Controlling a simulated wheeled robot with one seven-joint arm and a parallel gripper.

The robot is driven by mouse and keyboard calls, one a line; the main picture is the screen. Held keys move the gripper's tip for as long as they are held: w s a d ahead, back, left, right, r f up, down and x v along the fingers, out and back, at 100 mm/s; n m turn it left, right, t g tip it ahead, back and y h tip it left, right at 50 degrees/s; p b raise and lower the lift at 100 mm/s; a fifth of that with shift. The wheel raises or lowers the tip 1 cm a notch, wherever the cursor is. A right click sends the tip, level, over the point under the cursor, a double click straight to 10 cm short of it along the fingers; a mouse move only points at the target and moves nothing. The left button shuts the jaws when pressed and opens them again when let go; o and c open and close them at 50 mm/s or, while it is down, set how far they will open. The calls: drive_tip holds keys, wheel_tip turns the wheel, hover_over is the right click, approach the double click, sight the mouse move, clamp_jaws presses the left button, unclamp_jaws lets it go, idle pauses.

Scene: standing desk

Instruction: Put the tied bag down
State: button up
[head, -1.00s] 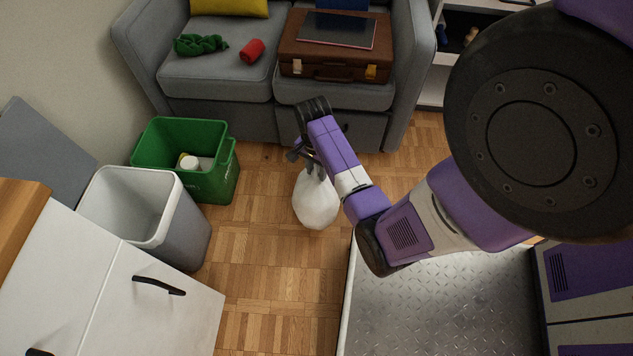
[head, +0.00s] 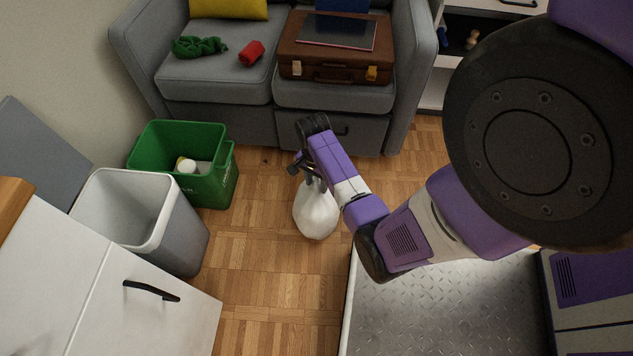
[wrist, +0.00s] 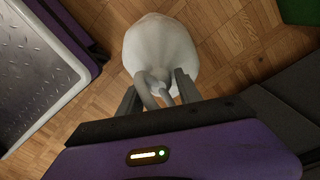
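The tied bag (head: 316,211) is white, round and full, and hangs upright below my gripper (head: 308,168) in the head view. It is over the wood floor between the bins and my metal deck. In the wrist view, the bag (wrist: 160,48) shows with its knot and tied ends between the two fingers of my gripper (wrist: 160,94). The fingers flank the knot closely and appear shut on it. The bag's underside is hidden, so I cannot tell whether it touches the floor.
A green bin (head: 213,186) with items inside and a grey open bin (head: 178,232) stand left. A grey sofa (head: 215,88) with a brown suitcase (head: 335,66) is behind. A white cabinet (head: 165,325) is at lower left. Parquet floor (head: 265,275) around the bag is clear.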

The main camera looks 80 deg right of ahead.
drive_tip(key=shift+o, duration=0.6)
drive_tip(key=r+p, duration=0.2)
drive_tip(key=r, duration=0.4)
drive_tip(key=r+p, duration=0.3)
drive_tip(key=r, duration=0.3)
drive_tip(key=shift+w+d, duration=0.1)
drive_tip(key=shift+w, duration=0.1)
drive_tip(key=a+n+t+h, duration=0.5)
drive_tip(key=a+n, duration=0.6)
drive_tip(key=a, duration=0.6)
drive_tip(key=s+a+r+n+t+y, duration=0.2)
drive_tip(key=a+r+n+t, duration=0.3)
drive_tip(key=r, duration=0.8)
drive_tip(key=s+a+r+n+t+y, duration=0.2)
drive_tip(key=s+a+r+n+t, duration=0.2)
drive_tip(key=a+r, duration=0.6)
wheel_tip(320, 180, up, 4)
drive_tip(key=n+t, duration=0.1)
drive_tip(key=n, duration=0.1)
drive_tip(key=shift+a+n+y, duration=0.15)
drive_tip(key=shift+n+y, duration=0.15)
drive_tip(key=shift+y, duration=0.1)
